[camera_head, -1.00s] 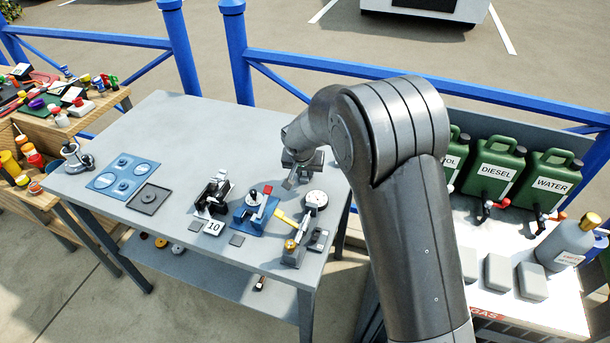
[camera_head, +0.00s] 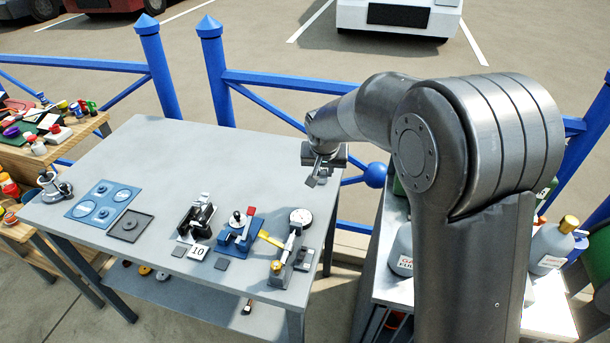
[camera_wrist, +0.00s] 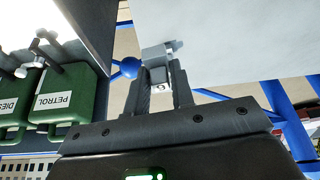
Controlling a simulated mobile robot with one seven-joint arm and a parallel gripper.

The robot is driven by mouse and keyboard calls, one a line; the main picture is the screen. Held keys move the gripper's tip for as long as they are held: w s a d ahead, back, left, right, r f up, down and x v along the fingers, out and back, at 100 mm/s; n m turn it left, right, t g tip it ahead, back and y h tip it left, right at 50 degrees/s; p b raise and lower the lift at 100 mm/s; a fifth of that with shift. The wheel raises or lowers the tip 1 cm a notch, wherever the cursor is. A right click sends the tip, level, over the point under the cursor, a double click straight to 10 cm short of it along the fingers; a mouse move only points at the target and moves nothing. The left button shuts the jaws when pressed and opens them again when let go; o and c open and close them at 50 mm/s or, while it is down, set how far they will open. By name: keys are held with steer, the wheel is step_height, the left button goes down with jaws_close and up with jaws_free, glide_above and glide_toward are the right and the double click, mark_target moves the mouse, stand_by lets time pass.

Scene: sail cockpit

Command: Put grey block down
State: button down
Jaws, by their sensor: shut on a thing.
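My gripper (camera_head: 316,172) is at the far right end of the grey workbench (camera_head: 240,160), seen small and partly hidden by its own wrist in the head view. In the wrist view, its two dark fingers (camera_wrist: 167,90) are shut on a small grey block (camera_wrist: 158,54). The block sticks out past the fingertips; its lower part is hidden between them. A pale grey surface (camera_wrist: 235,35) lies behind the block in the wrist view. I cannot tell how far the block is from the bench top.
The bench holds a blue panel (camera_head: 104,203), a dark square tray (camera_head: 130,226), a black clamp (camera_head: 201,217), a blue fixture (camera_head: 237,235), a dial gauge (camera_head: 301,217) and a "10" card (camera_head: 198,252). The back of the bench is clear. Green cans (camera_wrist: 65,100) and a blue railing (camera_head: 270,83) stand nearby.

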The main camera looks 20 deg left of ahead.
steer(key=w+d+f+m+h, duration=0.1)
steer(key=w+d+m, duration=0.1)
steer(key=d, duration=1.2)
steer(key=w+d+f+m, duration=0.1)
steer(key=d, duration=1.3)
steer(key=s+d+f+m+h, duration=0.1)
steer(key=s+d, duration=0.3)
steer(key=d, duration=0.5)
steer(key=s+d+f+m, duration=0.1)
steer(key=s+d+f, duration=0.15)
steer(key=d, duration=0.55)
steer(key=s+d+f+m+h, duration=0.1)
steer(key=s+d, duration=0.3)
steer(key=d, duration=0.5)
steer(key=shift+g, duration=0.3)
steer(key=w+a+f, duration=0.4)
steer(key=w+a, duration=0.1)
steer(key=w+a+f, duration=0.2)
steer(key=w, duration=0.1)
steer(key=shift+a+f, duration=0.1)
steer(key=shift+a, duration=0.1)
steer(key=shift+f, duration=2.05)
steer(key=shift+f, duration=0.1)
